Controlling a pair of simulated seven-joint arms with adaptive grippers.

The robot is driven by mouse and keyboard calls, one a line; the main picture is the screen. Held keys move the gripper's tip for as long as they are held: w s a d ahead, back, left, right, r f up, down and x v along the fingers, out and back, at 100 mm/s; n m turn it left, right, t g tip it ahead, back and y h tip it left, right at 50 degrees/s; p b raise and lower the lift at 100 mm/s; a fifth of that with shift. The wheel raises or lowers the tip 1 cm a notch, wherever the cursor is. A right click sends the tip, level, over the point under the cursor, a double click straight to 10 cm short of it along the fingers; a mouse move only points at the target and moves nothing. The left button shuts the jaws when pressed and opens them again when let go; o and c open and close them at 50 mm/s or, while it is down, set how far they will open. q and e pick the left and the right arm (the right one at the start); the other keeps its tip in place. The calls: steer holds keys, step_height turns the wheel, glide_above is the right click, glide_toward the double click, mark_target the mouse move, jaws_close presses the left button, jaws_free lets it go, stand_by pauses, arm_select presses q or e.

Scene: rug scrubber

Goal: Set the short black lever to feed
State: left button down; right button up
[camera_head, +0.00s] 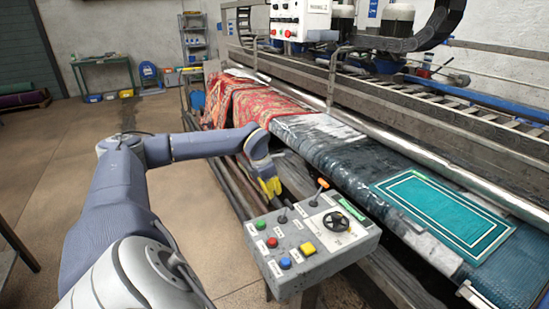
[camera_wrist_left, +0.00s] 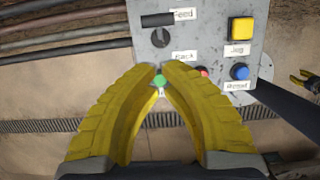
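The grey control box (camera_head: 332,258) stands in front of the machine. Its short black lever (camera_wrist_left: 157,20) shows beyond my fingertips in the left wrist view, its handle beside the Feed label (camera_wrist_left: 183,14) and its round base below. A second label, apparently Back (camera_wrist_left: 184,56), is nearer my fingers. In the head view the lever (camera_head: 288,199) is just right of my left gripper (camera_head: 270,187). My left gripper has yellow fingers with a narrow gap between the tips. It is empty, apart from the lever, over the green button (camera_wrist_left: 160,81). A small yellow gripper (camera_wrist_left: 305,77), seemingly my right, shows at the wrist view's right edge.
The box also carries an orange-tipped lever (camera_head: 322,184), a black dial (camera_head: 336,222), a yellow button (camera_head: 307,249), a red button (camera_head: 272,242) and a blue button (camera_head: 285,263). A green rug (camera_head: 445,208) lies on the machine behind. Open floor (camera_head: 180,215) is at left.

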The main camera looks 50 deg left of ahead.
arm_select(q)
steer(key=shift+w+v, duration=0.2)
steer(key=shift+v, duration=2.2)
